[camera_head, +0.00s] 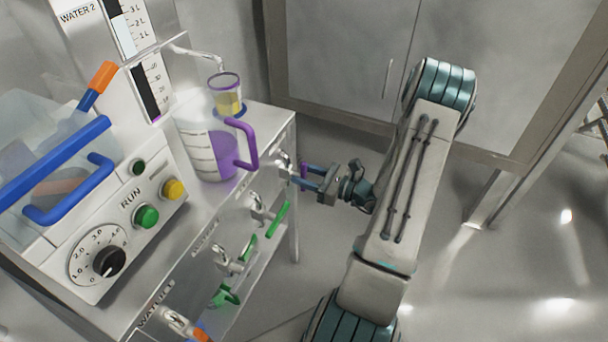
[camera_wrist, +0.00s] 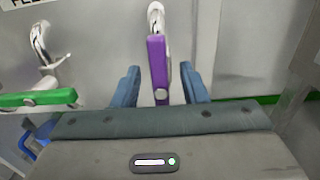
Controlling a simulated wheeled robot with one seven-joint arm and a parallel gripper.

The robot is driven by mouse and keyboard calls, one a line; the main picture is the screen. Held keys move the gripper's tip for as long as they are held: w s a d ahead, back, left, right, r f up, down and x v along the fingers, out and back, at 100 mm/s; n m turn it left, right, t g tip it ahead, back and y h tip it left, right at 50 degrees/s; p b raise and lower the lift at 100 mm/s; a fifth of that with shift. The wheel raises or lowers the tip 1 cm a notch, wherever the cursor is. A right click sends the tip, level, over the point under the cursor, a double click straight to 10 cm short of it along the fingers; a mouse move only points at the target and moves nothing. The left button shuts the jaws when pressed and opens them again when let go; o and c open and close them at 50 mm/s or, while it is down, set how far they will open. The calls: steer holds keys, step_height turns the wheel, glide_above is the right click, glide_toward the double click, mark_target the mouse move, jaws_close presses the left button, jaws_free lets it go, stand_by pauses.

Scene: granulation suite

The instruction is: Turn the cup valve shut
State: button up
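A purple valve lever (camera_wrist: 158,68) points up and down in the wrist view, below a metal spout fitting (camera_wrist: 156,18). My gripper (camera_wrist: 160,88) is open, with one blue finger on each side of the lever and a gap on both sides. In the head view my gripper (camera_head: 309,177) reaches the right end of the valve row, where a bit of the purple lever (camera_head: 303,168) shows between the fingers. Whether any liquid is flowing at the lever's valve cannot be seen.
Green-handled valves (camera_head: 278,219) sit along the bench front, left of my gripper; a green lever (camera_wrist: 38,98) lies level in the wrist view. The control panel (camera_head: 120,225) has a dial and buttons. Open floor (camera_head: 270,300) lies in front of the bench.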

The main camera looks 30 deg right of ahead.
steer(key=shift+w+a, duration=0.2)
jaws_close()
